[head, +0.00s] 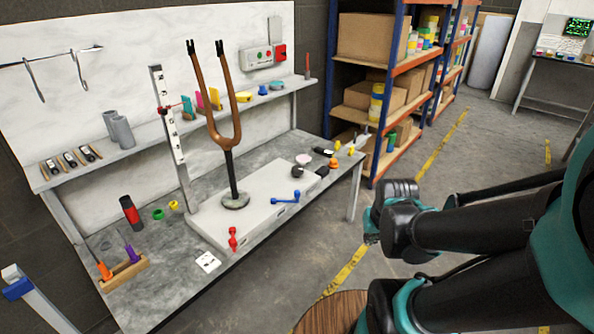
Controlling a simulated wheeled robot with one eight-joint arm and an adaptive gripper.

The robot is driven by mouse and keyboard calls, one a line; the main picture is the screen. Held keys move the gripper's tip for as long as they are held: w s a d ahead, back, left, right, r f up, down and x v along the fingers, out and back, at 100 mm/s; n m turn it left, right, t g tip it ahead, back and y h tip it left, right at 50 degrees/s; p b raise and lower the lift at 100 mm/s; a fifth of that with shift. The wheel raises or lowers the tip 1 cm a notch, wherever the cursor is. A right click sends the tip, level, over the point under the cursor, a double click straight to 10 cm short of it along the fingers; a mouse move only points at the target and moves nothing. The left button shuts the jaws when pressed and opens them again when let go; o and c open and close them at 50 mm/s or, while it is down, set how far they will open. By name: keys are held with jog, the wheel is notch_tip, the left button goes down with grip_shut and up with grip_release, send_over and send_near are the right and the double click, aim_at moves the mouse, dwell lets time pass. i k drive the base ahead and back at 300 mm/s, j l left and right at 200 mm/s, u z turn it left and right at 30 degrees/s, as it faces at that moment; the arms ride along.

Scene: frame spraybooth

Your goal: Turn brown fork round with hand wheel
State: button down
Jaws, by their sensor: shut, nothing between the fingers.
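The brown fork (232,127) stands upright in the head view, its two prongs pointing up with dark tips. Its dark stem (232,178) rises from a round grey foot (236,202) on a pale raised plate (262,206) on the workbench. A blue handled part (286,197) is at the plate's front right, and a small dark round knob (297,171) is behind it. I cannot tell which part is the hand wheel. My arm reaches in from the right, apart from the bench. My gripper's fingers do not show.
An upright scale post (171,125) stands left of the fork. A shelf (155,139) runs behind it. A red part (232,238), a dark red-banded cylinder (131,212) and a wooden tool holder (124,274) are at the front and left. Storage racks (383,90) stand beyond. Floor right of the bench is open.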

aim_at(297, 171)
jog(key=i+j, duration=0.2)
jog(key=j, duration=0.15)
jog(key=i+j, duration=0.2)
jog(key=j, duration=0.15)
jog(key=i+j+z, duration=0.1)
jog(key=j, duration=0.25)
jog(key=i, duration=0.05)
